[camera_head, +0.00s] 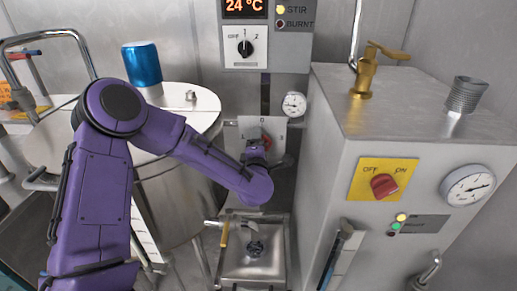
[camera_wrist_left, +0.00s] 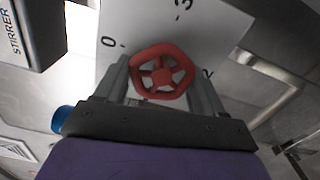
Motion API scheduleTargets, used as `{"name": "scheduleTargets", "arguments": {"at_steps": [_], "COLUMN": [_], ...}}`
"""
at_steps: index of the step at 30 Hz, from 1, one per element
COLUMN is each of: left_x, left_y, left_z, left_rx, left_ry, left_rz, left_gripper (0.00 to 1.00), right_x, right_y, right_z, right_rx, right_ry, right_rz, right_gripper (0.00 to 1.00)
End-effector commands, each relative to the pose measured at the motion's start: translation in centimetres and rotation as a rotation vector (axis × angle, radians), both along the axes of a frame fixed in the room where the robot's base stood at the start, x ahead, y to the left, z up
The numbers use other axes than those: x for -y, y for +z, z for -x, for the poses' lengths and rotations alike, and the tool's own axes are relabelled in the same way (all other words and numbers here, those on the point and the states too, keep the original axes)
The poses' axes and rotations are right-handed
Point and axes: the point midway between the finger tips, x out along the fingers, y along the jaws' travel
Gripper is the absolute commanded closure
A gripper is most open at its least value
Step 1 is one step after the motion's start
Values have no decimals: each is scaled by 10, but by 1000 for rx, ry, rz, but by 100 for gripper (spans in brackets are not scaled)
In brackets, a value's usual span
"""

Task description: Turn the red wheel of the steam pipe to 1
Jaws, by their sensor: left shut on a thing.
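The red wheel (camera_wrist_left: 161,72) of the steam pipe shows in the left wrist view, in front of a white scale plate (camera_wrist_left: 205,25). The plate shows a 0 at the left, a 3 at the top and a partly hidden mark at the right. The fingers of my left gripper (camera_wrist_left: 163,84) stand on both sides of the wheel and are shut on it. In the head view the wheel (camera_head: 265,141) is small and partly hidden by my purple left arm. I cannot tell which number the wheel points to. My right gripper is not in view.
A steel cabinet (camera_head: 335,165) with a red OFF/ON knob (camera_head: 384,186) stands close at the right. A steel vat (camera_head: 178,185) with a blue cylinder (camera_head: 142,64) on top is at the left. A round gauge (camera_head: 294,105) is above the wheel. A metal tray (camera_head: 235,270) is below.

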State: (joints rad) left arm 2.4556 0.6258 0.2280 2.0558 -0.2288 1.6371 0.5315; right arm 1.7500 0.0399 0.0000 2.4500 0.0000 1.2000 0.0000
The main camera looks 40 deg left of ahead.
Motion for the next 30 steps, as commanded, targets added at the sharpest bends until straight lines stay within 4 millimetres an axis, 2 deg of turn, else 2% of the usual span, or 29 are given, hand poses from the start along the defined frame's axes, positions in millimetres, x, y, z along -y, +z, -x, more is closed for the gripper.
{"name": "scheduleTargets", "arguments": {"at_steps": [7,23,24,26,30], "left_x": [1,1,1,1,0], "left_y": [-2,-1,-1,-1,-1], "left_z": [0,0,0,0,0], "left_rx": [42,56,56,55,56], "left_ry": [-4,-4,-4,-3,-1], "left_rz": [71,91,91,91,91], "left_gripper": [61,61,27,10,10], "right_x": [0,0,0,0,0], "right_y": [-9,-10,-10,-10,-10], "right_z": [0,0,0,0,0], "right_rx": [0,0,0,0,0], "right_ry": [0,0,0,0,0], "right_rz": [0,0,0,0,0], "right_gripper": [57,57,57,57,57]}}
